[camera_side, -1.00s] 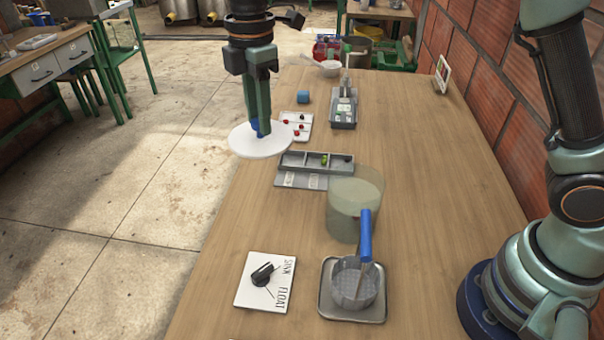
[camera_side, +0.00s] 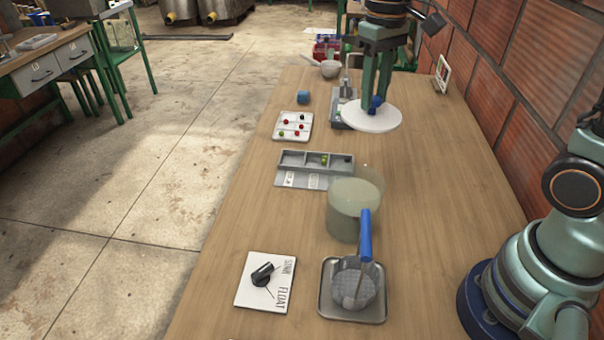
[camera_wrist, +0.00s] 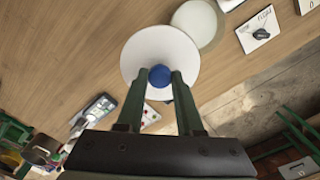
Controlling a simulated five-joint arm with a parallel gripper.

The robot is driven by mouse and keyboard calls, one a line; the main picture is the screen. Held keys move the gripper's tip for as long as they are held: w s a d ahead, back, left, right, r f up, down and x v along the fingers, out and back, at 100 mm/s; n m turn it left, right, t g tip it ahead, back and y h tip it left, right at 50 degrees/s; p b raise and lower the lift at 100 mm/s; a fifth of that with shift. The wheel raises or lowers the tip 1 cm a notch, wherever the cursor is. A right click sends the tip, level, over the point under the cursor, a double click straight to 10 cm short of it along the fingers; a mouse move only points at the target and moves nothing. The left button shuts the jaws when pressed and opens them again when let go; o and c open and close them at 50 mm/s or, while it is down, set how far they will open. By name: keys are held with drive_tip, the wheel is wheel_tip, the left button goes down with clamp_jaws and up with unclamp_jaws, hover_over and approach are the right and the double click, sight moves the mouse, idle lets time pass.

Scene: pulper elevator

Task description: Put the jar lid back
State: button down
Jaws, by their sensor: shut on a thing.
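The jar lid (camera_side: 371,118) is a white disc with a blue knob. My gripper (camera_side: 376,100) is shut on its knob and holds it in the air, roughly level, behind and above the jar. In the wrist view the lid (camera_wrist: 148,48) hangs between the fingertips of my gripper (camera_wrist: 160,76). The jar (camera_side: 352,212) is a wide, see-through greenish cylinder standing on the table with its top uncovered. In the wrist view the jar (camera_wrist: 205,18) shows past the lid, which covers part of its outline.
A metal tray (camera_side: 326,306) with a blue-handled strainer (camera_side: 365,236) stands in front of the jar. A sink/float card (camera_side: 283,296), a compartment tray (camera_side: 290,160) and a white berry card (camera_side: 280,130) lie to the left. A brick wall (camera_side: 500,80) bounds the right.

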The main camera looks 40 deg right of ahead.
drive_tip(key=s+a+r, duration=0.5)
drive_tip(key=a+r, duration=0.2)
drive_tip(key=r, duration=0.3)
wheel_tip(320, 180, down, 20)
drive_tip(key=shift+w, duration=0.15)
drive_tip(key=c, duration=0.6)
unclamp_jaws()
drive_tip(key=shift+r, duration=0.1)
drive_tip(key=shift+o, duration=0.2)
drive_tip(key=shift+r, duration=0.1)
wheel_tip(320, 180, up, 12)
drive_tip(key=s+d+f+t, duration=0.1)
drive_tip(key=s+d+t, duration=0.2)
drive_tip(key=d+t, duration=0.2)
drive_tip(key=d, duration=0.3)
drive_tip(key=shift+s+t, duration=0.15)
drive_tip(key=shift+t, duration=0.15)
